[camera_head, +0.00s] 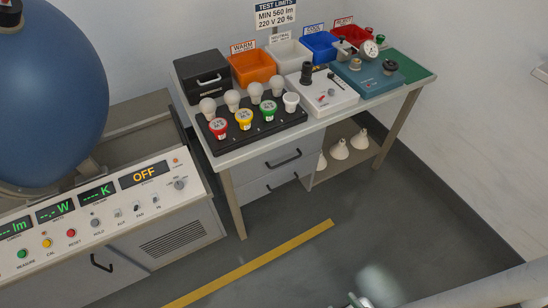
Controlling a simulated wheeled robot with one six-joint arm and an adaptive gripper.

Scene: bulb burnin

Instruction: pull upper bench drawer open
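Nothing touches the drawer handle.
A measuring console (135,215) with a blue sphere (45,95) stands left of the bench. A bulb rack (250,137) and coloured bins are on the bench top. Open floor with a yellow stripe (255,262) lies in front.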

